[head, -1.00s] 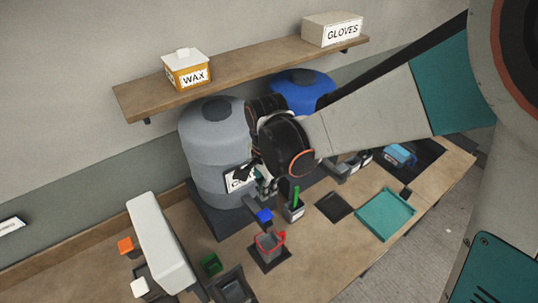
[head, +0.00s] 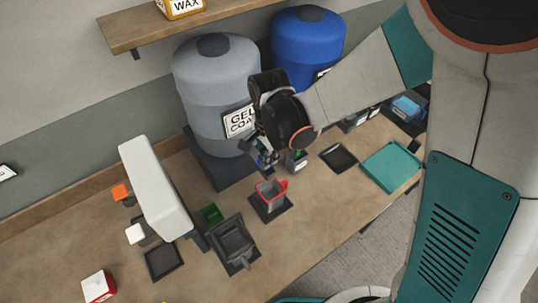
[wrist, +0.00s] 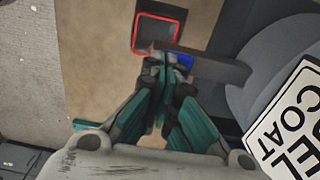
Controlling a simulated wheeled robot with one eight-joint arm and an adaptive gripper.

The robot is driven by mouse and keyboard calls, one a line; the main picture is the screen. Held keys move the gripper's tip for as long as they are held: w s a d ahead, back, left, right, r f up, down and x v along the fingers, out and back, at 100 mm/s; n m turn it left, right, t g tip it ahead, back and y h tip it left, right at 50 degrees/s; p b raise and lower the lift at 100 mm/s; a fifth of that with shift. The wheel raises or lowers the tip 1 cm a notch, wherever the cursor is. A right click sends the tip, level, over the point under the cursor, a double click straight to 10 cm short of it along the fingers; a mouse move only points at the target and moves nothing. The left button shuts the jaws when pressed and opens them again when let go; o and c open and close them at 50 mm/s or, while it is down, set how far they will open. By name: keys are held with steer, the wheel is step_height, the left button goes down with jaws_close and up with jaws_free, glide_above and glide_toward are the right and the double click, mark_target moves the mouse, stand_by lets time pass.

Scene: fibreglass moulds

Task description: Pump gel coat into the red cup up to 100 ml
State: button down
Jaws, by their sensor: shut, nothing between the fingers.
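The red cup (head: 271,193), with a red rim and handle and a greyish body, stands upright on a dark square pad. It also shows in the wrist view, its red rim (wrist: 157,17) seen from above. The grey gel coat drum (head: 214,95) stands behind it. A dark spout bar (wrist: 212,66) reaches from the drum towards the cup, with a blue button (wrist: 184,61) on it. My gripper (wrist: 163,58) is shut and empty, its fingertips at the spout beside the blue button; I cannot tell if they touch. The cup's fill level is too small to read.
A blue drum (head: 307,48) stands right of the grey one. A teal tray (head: 391,165) and a dark square mat (head: 338,157) lie to the right. A white boxy lamp-like block (head: 157,190) and a dark grey tray (head: 233,244) are left of the cup.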

step_height(320, 180, down, 4)
steer(key=b, duration=0.3)
steer(key=shift+r, duration=0.15)
steer(key=shift+s, duration=0.1)
steer(key=shift+r, duration=0.1)
stand_by(2.6)
steer(key=shift+d+r, duration=0.1)
steer(key=shift+r, duration=0.15)
step_height(320, 180, up, 14)
steer(key=p, duration=0.8)
steer(key=shift+f, duration=0.25)
